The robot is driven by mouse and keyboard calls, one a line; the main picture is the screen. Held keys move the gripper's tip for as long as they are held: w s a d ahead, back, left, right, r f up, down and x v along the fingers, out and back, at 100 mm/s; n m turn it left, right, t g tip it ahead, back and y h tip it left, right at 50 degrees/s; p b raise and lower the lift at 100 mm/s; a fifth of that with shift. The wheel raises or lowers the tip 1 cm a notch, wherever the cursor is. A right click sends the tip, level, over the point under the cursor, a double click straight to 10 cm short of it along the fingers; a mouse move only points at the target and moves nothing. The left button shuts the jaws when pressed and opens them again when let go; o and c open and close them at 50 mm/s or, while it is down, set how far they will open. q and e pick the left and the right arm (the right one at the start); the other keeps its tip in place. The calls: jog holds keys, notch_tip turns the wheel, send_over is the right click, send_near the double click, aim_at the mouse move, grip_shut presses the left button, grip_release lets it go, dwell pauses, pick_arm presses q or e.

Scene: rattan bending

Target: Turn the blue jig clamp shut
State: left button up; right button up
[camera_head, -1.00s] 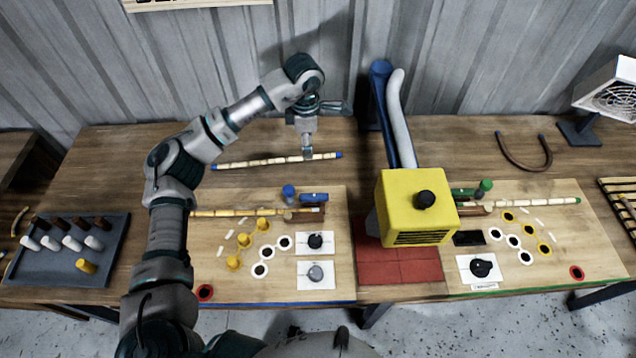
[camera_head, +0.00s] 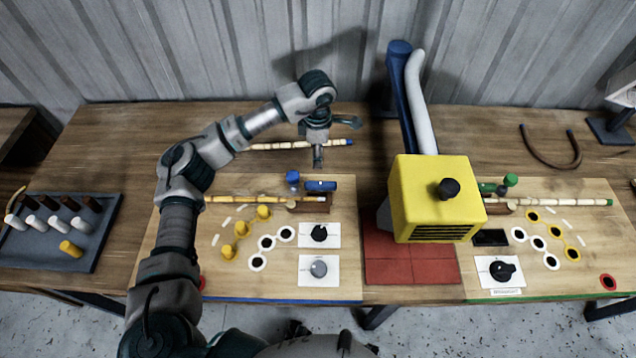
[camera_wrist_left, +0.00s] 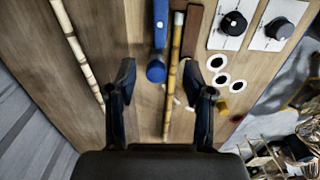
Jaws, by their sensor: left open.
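The blue jig clamp is at the back of the left board in the head view. It shows a blue bar (camera_head: 320,186) and a round blue knob (camera_head: 292,178) at its left end. In the left wrist view the bar (camera_wrist_left: 161,25) runs up from the knob (camera_wrist_left: 156,71). A pale rattan rod (camera_head: 260,199) lies along the jig beside the clamp. My left gripper (camera_head: 318,160) hangs just behind the clamp. In the wrist view its open, empty fingers (camera_wrist_left: 158,82) stand on either side of the knob and rod, apart from them.
A second rod (camera_head: 275,147) lies behind the board. Yellow pegs (camera_head: 242,228) and dials (camera_head: 319,233) are in front of the clamp. A yellow box (camera_head: 425,190) with blue and white pipes stands to the right. A grey peg tray (camera_head: 85,250) lies far left.

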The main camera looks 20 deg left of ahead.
aim_at(317, 183)
pick_arm(q)
notch_tip(317, 183, down, 14)
jog(key=shift+a+f, duration=0.1)
jog(key=shift+f, duration=0.1)
grip_shut()
